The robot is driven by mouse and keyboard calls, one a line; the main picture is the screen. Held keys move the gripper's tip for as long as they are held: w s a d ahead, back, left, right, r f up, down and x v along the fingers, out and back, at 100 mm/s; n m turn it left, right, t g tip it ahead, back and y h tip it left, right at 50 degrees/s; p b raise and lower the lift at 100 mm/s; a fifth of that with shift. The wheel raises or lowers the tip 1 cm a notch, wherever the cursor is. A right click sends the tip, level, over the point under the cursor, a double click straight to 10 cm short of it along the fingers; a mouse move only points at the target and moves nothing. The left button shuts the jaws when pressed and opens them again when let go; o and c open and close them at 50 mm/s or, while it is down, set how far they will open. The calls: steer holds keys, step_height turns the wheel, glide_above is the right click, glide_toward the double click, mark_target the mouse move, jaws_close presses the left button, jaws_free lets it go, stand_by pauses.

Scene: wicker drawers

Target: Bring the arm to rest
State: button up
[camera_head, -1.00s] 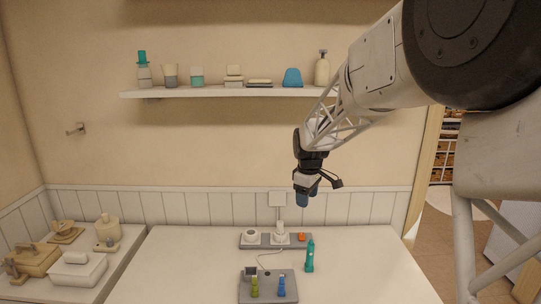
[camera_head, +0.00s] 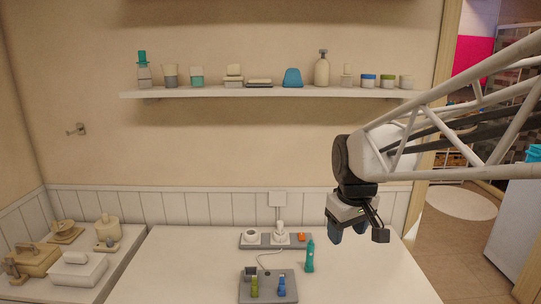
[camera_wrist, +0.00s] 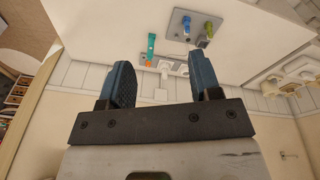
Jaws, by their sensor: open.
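My gripper (camera_head: 349,229) hangs in the air above the right part of the white table (camera_head: 365,283), to the right of the teal upright item, in the head view. In the wrist view my gripper (camera_wrist: 160,84) shows two blue fingers spread wide apart, with nothing between them touching either finger. My arm comes in from the right side of the head view.
A teal item (camera_head: 310,257) stands on the table beside a grey tray (camera_head: 268,296) with green and blue pieces. A power strip (camera_head: 262,241) lies behind. A shelf (camera_head: 230,92) with toiletries spans the wall. A side counter (camera_head: 122,257) holds boxes and jars.

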steer(key=s+d+f+m, duration=0.1)
steer(key=s+f+m, duration=0.1)
steer(key=s, duration=0.7)
steer(key=s+d+f+m, duration=0.1)
steer(key=s+f+m, duration=0.1)
steer(key=s, duration=0.8)
steer(key=shift+m+t, duration=0.3)
steer(key=shift+m, duration=0.2)
